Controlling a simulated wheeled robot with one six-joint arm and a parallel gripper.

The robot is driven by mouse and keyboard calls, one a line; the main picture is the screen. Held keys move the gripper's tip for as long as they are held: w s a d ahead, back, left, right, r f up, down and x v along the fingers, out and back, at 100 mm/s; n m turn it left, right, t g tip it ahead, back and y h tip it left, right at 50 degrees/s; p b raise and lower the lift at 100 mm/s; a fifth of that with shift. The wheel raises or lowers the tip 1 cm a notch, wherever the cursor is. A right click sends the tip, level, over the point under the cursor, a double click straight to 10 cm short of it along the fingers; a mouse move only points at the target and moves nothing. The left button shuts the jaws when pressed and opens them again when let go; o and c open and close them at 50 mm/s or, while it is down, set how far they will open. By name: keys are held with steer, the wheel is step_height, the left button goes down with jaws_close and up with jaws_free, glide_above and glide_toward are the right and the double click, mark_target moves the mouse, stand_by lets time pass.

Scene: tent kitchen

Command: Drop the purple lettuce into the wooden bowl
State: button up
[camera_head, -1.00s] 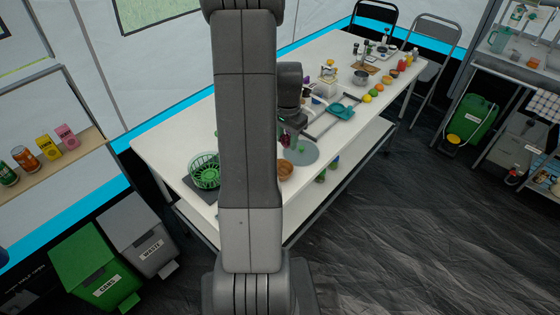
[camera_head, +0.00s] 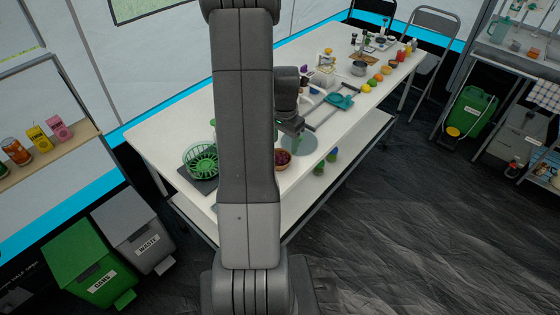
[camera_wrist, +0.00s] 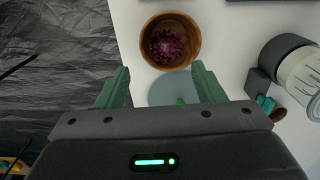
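The purple lettuce (camera_wrist: 166,46) lies inside the round wooden bowl (camera_wrist: 193,24) in the wrist view, with the bowl's rim all around it. In the head view the lettuce (camera_head: 282,158) shows as a dark purple patch in the wooden bowl (camera_head: 281,167), close to the table's front edge. My gripper (camera_wrist: 160,84) is open, its two green fingers wide apart with nothing held between them. The bowl is just beyond the fingertips in the wrist view. In the head view the gripper (camera_head: 292,128) is above the table beside the bowl, partly behind my arm.
A grey-blue round mat (camera_head: 300,147) lies right of the bowl. A grey tray (camera_head: 325,116), a teal pan (camera_head: 340,101) and several fruits lie farther along.

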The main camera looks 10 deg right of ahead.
step_height(320, 180, up, 14)
steer(key=shift+b, duration=0.45)
steer(key=shift+f, duration=0.2)
step_height(320, 180, down, 13)
steer(key=shift+p, duration=0.45)
steer(key=shift+r+p, duration=0.25)
steer(key=shift+p, duration=0.25)
steer(key=shift+r+p, duration=1.25)
steer(key=shift+r, duration=0.8)
